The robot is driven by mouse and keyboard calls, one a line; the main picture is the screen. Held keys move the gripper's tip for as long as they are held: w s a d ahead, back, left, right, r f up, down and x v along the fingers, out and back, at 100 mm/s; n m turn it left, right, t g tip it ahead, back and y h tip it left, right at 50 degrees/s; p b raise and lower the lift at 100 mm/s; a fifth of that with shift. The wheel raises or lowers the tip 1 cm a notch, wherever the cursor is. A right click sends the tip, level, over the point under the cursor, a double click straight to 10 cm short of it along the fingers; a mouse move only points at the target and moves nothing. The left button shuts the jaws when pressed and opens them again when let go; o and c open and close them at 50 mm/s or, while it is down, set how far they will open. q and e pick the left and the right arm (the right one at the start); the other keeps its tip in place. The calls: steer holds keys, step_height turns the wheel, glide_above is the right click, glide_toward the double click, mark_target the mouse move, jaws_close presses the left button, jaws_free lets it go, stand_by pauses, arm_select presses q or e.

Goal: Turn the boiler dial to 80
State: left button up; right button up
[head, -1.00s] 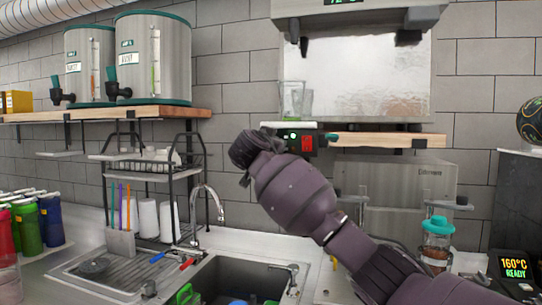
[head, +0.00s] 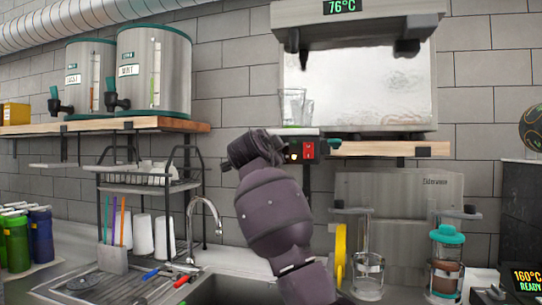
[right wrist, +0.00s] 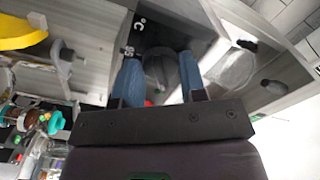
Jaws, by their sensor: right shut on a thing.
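The boiler (head: 355,15) is the steel unit at the top of the head view, and its green display (head: 342,6) reads 76°C. The dark round dial (right wrist: 160,66) is in the right wrist view, on a dark panel with "°C" and a partly covered number beside it. My right gripper (right wrist: 160,78) has its blue fingers on either side of the dial and is shut on it. In the head view my right wrist hides the fingers and the dial. The dial's pointer setting is not readable. My left gripper is not in view.
A box with a red switch (head: 308,150) and a small lit lamp sits just right of my wrist. A wooden shelf (head: 390,149) runs to the right. The sink and faucet (head: 205,215) are below left.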

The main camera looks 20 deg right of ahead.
steer(key=shift+f+m, duration=0.1)
steer(key=shift+m, duration=0.2)
steer(key=o, duration=0.9)
steer(key=v, duration=1.1)
steer(key=shift+w, duration=0.1)
